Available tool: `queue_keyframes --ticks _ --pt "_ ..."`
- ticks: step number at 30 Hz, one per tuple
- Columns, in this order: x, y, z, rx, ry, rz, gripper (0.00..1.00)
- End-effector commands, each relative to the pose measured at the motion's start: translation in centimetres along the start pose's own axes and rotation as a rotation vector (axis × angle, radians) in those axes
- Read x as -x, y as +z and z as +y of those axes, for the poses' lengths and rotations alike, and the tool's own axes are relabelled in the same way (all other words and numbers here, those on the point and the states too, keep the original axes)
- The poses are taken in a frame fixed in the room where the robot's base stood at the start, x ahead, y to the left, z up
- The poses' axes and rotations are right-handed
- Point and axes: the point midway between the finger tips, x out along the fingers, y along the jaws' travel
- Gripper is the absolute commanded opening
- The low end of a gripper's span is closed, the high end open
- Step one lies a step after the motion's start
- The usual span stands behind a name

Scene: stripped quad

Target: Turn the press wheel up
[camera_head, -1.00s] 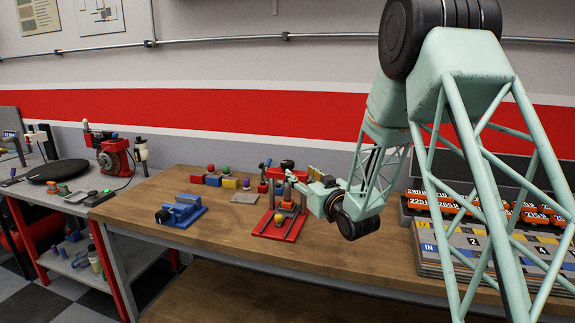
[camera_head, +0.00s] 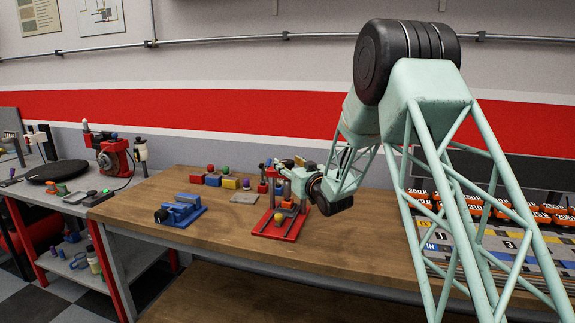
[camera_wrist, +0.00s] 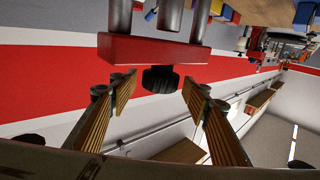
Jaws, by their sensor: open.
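The red press (camera_head: 273,226) stands on the wooden bench, with its red base and grey columns showing in the head view. My gripper (camera_head: 283,164) is at the top of the press and partly hides it there. In the wrist view, the press's red crossbar (camera_wrist: 150,49) spans two grey columns. The dark ribbed press wheel (camera_wrist: 160,79) sticks out from this crossbar. My open gripper (camera_wrist: 158,87) has one finger on each side of the wheel, with gaps visible between the fingers and the wheel.
A blue vise (camera_head: 180,212) is left of the press. Several coloured blocks (camera_head: 229,183) and a grey plate (camera_head: 244,198) lie behind it. Stacked boards (camera_head: 470,250) and orange numbered pieces (camera_head: 480,207) are at the right. The bench front is clear.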

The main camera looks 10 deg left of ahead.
Motion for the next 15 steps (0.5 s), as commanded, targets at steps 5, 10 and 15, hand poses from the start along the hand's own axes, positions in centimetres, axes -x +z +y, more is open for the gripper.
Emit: queue_keyframes --ticks 5,10,15 --pt "-0.92 0.09 0.02 0.000 0.000 -0.001 0.44" --pt "-1.11 0.07 0.03 0.000 0.001 -0.001 0.44" --pt "-1.10 0.05 0.03 0.000 0.001 -0.001 0.44"
